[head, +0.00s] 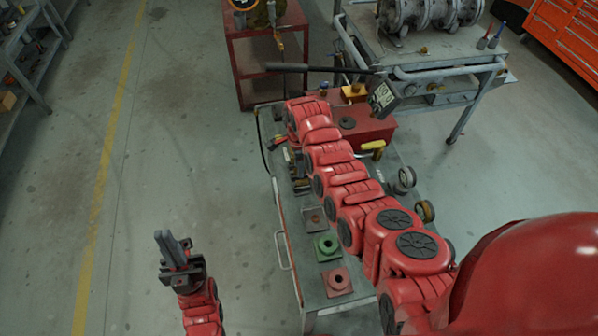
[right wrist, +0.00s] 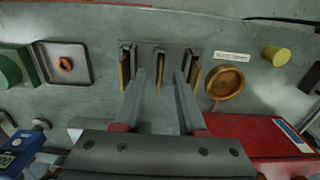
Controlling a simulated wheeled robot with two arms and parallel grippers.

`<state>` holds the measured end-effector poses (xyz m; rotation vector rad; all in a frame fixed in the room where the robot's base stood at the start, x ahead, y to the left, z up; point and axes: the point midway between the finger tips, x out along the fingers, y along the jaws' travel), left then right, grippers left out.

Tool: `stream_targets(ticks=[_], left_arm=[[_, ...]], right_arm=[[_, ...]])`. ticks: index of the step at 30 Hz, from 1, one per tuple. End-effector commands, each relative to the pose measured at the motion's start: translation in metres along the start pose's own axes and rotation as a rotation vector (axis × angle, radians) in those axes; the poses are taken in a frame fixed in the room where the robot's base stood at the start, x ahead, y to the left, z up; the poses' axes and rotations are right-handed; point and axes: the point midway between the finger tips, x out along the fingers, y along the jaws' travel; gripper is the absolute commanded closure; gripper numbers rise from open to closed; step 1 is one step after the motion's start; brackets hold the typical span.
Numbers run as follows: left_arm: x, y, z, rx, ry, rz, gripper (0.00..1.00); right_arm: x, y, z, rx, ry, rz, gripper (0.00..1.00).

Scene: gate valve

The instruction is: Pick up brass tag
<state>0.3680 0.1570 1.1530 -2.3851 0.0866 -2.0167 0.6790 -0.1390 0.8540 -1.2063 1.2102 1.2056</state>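Three upright brass plates stand in dark slotted holders in the right wrist view: a left one (right wrist: 125,72), a middle one (right wrist: 159,82) and a right one (right wrist: 195,78). A round brass disc (right wrist: 226,84) lies to their right, below a white label. I cannot tell which piece is the brass tag. My right gripper (right wrist: 160,76) is open, its fingertips on either side of the middle plate, apparently empty; contact is unclear. In the head view my right arm hides most of this area. My left gripper (head: 164,243) is off the bench at lower left, its finger gap unclear.
The grey bench (head: 287,225) carries a green block (head: 327,247), a red block (head: 337,282) and a red box (head: 372,133). A grey tray (right wrist: 64,64) holds a copper ring. A yellow cylinder (right wrist: 276,56) stands right of the disc. A blue device (right wrist: 18,147) is near.

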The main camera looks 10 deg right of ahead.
Motion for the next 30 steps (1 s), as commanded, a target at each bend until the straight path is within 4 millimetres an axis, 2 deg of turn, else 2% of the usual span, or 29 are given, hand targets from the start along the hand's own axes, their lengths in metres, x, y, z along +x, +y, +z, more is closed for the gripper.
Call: stream_targets(ticks=[2, 3, 9, 30], left_arm=[[-0.0002, 0.0, 0.0, 0.0, 0.0, 0.0, 1.0], [-0.0002, 0.0, 0.0, 0.0, 0.0, 0.0, 1.0], [-0.0002, 0.0, 0.0, 0.0, 0.0, 0.0, 1.0], [-0.0002, 0.0, 0.0, 0.0, 0.0, 0.0, 1.0]], right_arm=[[0.0, 0.0, 0.0, 0.0, 0.0, 0.0, 0.6], [0.0, 0.0, 0.0, 0.0, 0.0, 0.0, 0.64], [-0.0001, 0.0001, 0.0001, 0.0, 0.0, 0.001, 1.0], [-0.0003, 0.0001, 0.0001, 0.0, 0.0, 0.001, 1.0]])
